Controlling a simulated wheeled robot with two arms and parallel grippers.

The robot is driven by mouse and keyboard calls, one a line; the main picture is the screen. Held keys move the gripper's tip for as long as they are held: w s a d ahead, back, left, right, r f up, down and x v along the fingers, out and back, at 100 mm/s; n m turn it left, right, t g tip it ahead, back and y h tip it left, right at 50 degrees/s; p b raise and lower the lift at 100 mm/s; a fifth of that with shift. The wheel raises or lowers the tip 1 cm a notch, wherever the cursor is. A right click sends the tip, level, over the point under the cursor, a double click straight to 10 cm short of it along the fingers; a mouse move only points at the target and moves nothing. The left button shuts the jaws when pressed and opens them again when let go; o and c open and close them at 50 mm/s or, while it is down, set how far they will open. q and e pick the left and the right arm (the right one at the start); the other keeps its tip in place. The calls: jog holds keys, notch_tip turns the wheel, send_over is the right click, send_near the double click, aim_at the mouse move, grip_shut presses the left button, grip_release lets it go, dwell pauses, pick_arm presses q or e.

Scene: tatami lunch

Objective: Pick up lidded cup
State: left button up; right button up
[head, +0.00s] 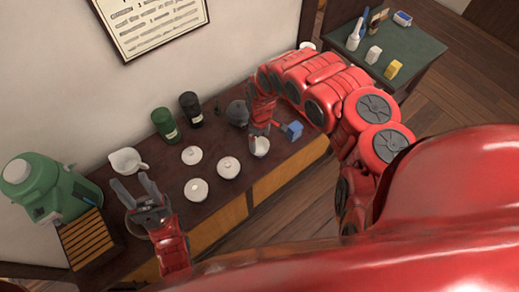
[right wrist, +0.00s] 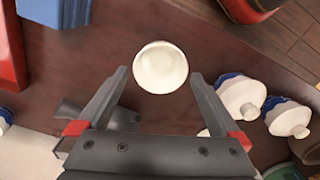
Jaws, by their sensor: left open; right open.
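Three white lidded cups with knobs stand on the dark counter in the head view: one at the back (head: 192,155), one at the right (head: 228,167) and one at the front (head: 196,190). Two show blue bodies at the right of the right wrist view (right wrist: 240,95) (right wrist: 288,117). My right gripper (right wrist: 160,76) is open, its fingertips on either side of a plain white round cup (right wrist: 160,67) with no knob visible. That cup also shows under the gripper in the head view (head: 261,147); contact cannot be told. My left gripper (head: 137,190) is open and empty, left of the lidded cups.
A white spouted bowl (head: 125,160) and green machine (head: 70,197) stand at the left. A green canister (head: 163,122), black canister (head: 191,108) and dark grey pot (head: 238,113) stand near the wall. A blue block (head: 294,130) is right of my right gripper.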

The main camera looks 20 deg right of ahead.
aim_at(259, 144)
jog(key=f, duration=0.2)
jog(key=f+p, duration=0.1)
jog(key=shift+a+f, duration=0.1)
jog(key=shift+a, duration=0.15)
jog(key=shift+d+f, duration=0.15)
jog(key=shift+f, duration=0.8)
jog(key=c, duration=1.1)
